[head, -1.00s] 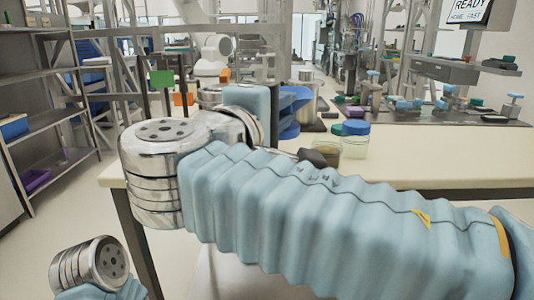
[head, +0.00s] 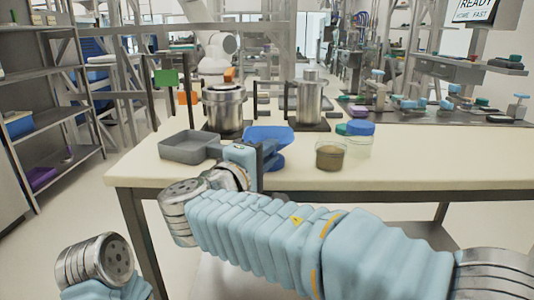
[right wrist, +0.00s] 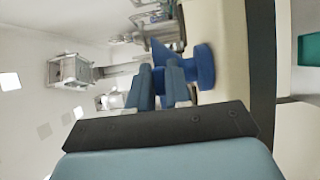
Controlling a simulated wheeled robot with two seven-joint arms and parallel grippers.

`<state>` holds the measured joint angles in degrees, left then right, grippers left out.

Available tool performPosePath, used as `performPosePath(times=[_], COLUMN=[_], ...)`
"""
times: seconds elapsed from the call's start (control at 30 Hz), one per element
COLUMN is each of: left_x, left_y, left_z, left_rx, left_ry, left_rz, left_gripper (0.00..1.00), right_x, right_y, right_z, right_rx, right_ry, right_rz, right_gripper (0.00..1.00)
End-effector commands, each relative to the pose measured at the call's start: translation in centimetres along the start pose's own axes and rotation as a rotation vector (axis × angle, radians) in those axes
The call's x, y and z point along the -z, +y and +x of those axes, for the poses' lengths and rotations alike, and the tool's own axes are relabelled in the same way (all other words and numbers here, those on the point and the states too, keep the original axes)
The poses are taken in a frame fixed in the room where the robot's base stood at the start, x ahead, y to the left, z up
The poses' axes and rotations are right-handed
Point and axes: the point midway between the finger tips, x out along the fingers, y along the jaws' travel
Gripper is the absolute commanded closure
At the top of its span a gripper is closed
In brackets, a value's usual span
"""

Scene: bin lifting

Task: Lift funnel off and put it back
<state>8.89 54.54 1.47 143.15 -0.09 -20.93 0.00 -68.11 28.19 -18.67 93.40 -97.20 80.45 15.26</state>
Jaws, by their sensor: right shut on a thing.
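The blue funnel (head: 270,135) is near the front of the cream table, with its wide rim up and a second wide blue part below. It also shows sideways in the right wrist view (right wrist: 203,66). My right gripper (head: 259,163) is shut on the funnel, at its near left side; the fingers hide part of it. I cannot tell whether its lower end touches the table. My left gripper is out of view; only a link of my left arm shows at lower left.
A grey tray (head: 188,148) lies left of the funnel. An open jar with brown contents (head: 330,157) and a blue-lidded jar (head: 359,139) stand to the right. Two metal vessels (head: 224,108) (head: 308,100) stand behind. The right front tabletop (head: 450,160) is clear.

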Motion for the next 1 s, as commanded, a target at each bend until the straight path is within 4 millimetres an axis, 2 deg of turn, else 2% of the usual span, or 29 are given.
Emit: performPosePath(times=[0.2, 0.23, 0.4, 0.77, 0.87, 1.0], left_x=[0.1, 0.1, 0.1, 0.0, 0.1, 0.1], left_y=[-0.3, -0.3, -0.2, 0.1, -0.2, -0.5], left_z=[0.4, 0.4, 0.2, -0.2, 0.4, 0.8], left_rx=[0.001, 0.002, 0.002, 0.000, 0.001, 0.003], left_ry=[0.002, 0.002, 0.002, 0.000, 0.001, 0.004], left_rz=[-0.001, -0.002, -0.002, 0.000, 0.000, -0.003], left_gripper=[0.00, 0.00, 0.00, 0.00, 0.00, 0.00], right_x=[0.0, 0.0, 0.0, 0.0, 0.1, 0.1], right_y=[-0.4, -0.4, -0.2, 0.3, -0.1, -0.1], right_z=[0.0, 0.0, 0.0, -0.1, -1.9, -5.1], right_rx=[0.000, 0.000, 0.000, 0.000, 0.000, 0.000], right_ry=[0.000, 0.000, 0.000, 0.001, 0.004, 0.005], right_rz=[0.001, 0.000, 0.000, 0.000, 0.002, 0.001], right_gripper=[1.00, 0.80, 0.56, 0.56, 0.56, 0.56])
